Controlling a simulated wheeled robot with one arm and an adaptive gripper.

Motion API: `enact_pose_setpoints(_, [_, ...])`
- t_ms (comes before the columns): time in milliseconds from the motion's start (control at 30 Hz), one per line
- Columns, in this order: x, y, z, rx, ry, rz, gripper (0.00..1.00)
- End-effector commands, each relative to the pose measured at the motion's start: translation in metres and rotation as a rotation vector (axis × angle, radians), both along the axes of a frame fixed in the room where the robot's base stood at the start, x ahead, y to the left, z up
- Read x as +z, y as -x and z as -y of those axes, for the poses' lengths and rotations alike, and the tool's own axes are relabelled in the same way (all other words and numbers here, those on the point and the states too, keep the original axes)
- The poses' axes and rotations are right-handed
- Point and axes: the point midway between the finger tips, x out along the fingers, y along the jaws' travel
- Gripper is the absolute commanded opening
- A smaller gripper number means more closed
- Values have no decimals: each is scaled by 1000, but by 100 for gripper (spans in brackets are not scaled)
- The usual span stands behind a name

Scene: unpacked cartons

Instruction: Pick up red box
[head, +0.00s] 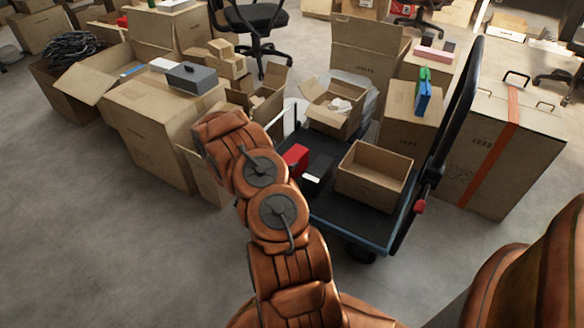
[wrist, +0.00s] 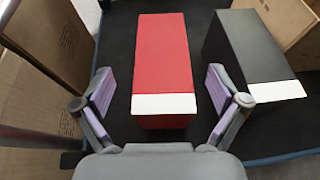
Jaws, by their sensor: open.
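The red box (wrist: 162,58) lies on the dark deck of a cart in the wrist view, with a white band at its near end. In the head view the red box (head: 295,157) shows only partly, beside my arm. My gripper (wrist: 160,98) is open in the wrist view. One finger is on each side of the box's near part, with a visible gap on both sides. Whether the fingertips are level with the box or above it is hard to tell. In the head view my arm hides the gripper.
A black box (wrist: 250,55) with a white band lies close to the right of the red box. An open carton (head: 374,178) stands on the cart deck (head: 345,226) to the right. A tall carton (wrist: 45,40) stands close on the left. The cart's black handle (head: 458,110) rises at right.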

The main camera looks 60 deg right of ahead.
Motion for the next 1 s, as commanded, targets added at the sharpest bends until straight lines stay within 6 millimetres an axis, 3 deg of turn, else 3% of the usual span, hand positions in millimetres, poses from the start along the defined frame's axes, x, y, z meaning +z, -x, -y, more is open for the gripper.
enact_pose_setpoints(400, [-19, 5, 44, -3, 0, -1, 97])
enact_pose_setpoints(733, [-19, 5, 49, -1, 2, -1, 97])
enact_pose_setpoints(1000, [-19, 5, 49, -1, 1, -1, 69])
